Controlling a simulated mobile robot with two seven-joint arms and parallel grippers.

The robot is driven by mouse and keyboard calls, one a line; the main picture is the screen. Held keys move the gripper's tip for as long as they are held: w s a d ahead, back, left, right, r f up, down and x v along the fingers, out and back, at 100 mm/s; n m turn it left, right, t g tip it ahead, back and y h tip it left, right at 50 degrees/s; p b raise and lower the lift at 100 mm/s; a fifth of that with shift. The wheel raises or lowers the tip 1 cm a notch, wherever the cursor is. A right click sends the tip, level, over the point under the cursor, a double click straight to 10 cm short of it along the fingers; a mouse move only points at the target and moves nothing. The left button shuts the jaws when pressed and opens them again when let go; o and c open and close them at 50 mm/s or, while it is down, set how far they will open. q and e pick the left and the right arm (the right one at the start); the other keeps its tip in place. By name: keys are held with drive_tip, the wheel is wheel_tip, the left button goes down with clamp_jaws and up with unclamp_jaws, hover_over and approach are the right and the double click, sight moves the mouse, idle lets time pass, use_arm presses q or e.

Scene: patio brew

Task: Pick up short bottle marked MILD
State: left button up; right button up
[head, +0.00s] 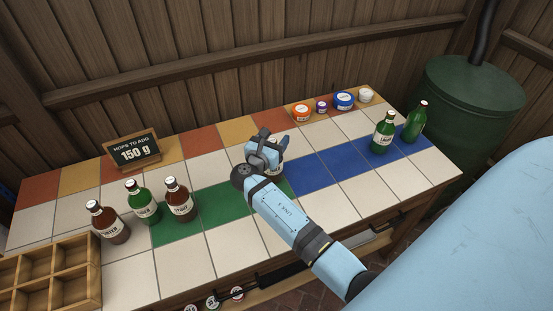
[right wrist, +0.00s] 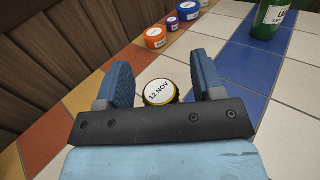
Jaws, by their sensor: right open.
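My right gripper (head: 265,147) is over the middle of the tiled table, beside the green band. In the right wrist view its two fingers stand apart, so it is open. Between and below them is a round-topped item (right wrist: 159,92) with a white top reading "12 NOV" and a dark and yellow rim. In the head view a small part of this item (head: 278,168) shows behind the gripper; the rest is hidden. No label reading MILD is legible, so I cannot tell whether this is that bottle. My left gripper is not in view.
Brown (head: 107,223), green (head: 142,203) and brown (head: 179,203) bottles stand at left near a wooden crate (head: 83,297). Two green bottles (head: 384,134) (head: 414,122) stand at right.

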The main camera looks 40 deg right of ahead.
drive_tip(key=shift+w+d+f, duration=0.1)
drive_tip(key=shift+d, duration=0.2)
drive_tip(key=shift+a, duration=0.15)
drive_tip(key=shift+c, duration=0.8)
clamp_jaws()
drive_tip(key=shift+r, duration=0.2)
